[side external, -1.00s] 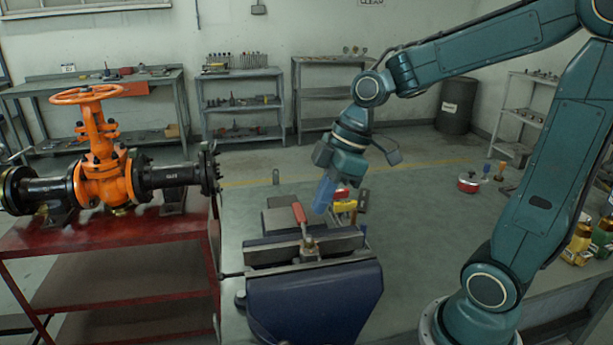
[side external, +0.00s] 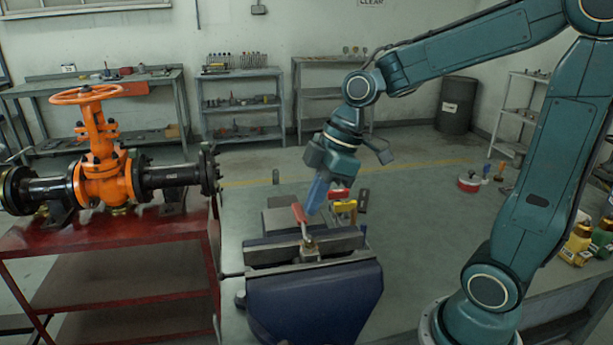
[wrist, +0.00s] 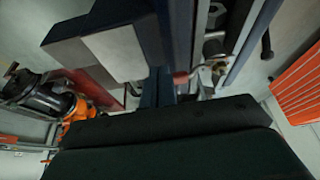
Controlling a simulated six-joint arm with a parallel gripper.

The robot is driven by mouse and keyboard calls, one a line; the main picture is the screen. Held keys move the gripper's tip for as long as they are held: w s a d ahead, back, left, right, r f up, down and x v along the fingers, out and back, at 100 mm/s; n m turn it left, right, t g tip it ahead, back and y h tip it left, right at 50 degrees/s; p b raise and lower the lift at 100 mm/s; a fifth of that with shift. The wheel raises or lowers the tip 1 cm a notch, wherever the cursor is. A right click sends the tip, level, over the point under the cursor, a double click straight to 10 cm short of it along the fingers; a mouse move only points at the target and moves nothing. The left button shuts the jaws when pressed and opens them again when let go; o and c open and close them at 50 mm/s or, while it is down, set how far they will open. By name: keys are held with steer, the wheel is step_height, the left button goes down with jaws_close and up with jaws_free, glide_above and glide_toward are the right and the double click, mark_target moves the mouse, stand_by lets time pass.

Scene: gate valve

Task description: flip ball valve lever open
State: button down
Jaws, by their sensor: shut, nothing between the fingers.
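The ball valve (side external: 309,246) is clamped upright between the jaws of the blue vise (side external: 315,298). Its red-gripped lever (side external: 299,213) rises and leans to the left. In the wrist view the red lever grip (wrist: 181,77) and the metal valve (wrist: 216,67) show between the vise jaws. My gripper (side external: 312,211) has its blue fingers shut with nothing between them. The fingertips point down just right of the lever grip, very close to it; I cannot tell whether they touch. The fingertips (wrist: 158,92) also show near the grip in the wrist view.
Yellow- and red-handled parts (side external: 344,206) stand on the bench just behind the fingers. An orange gate valve (side external: 98,178) with black pipes sits on a red cart at the left. A red round part (side external: 469,183) lies at the right.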

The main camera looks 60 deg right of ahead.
steer(key=shift+w+a+n, duration=0.1)
steer(key=shift+w+n, duration=0.2)
steer(key=w+n, duration=0.1)
steer(key=w+a+n+g, duration=0.1)
steer(key=n, duration=0.1)
steer(key=shift+a+y, duration=0.2)
steer(key=shift+y, duration=0.2)
steer(key=a+n, duration=0.1)
steer(key=w+n+g, duration=0.1)
steer(key=n, duration=0.1)
steer(key=shift+w+a, duration=0.1)
steer(key=shift+a, duration=0.25)
steer(key=a+n, duration=0.1)
steer(key=w+n+g, duration=0.1)
steer(key=shift+a+n, duration=0.3)
steer(key=shift+a, duration=0.1)
steer(key=a+n+g, duration=0.1)
steer(key=n, duration=0.1)
steer(key=a+n+g, duration=0.1)
steer(key=a+n, duration=0.1)
steer(key=shift+w+a+n, duration=0.1)
steer(key=shift+a+n, duration=0.15)
steer(key=shift+n, duration=0.05)
steer(key=shift+s+a+n+g+h, duration=0.2)
steer(key=shift+a+n+g+h, duration=0.1)
steer(key=shift+a+n, duration=0.6)
steer(key=shift+s+a+n+g+h, duration=0.25)
steer(key=shift+a+n, duration=0.3)
steer(key=shift+n, duration=0.65)
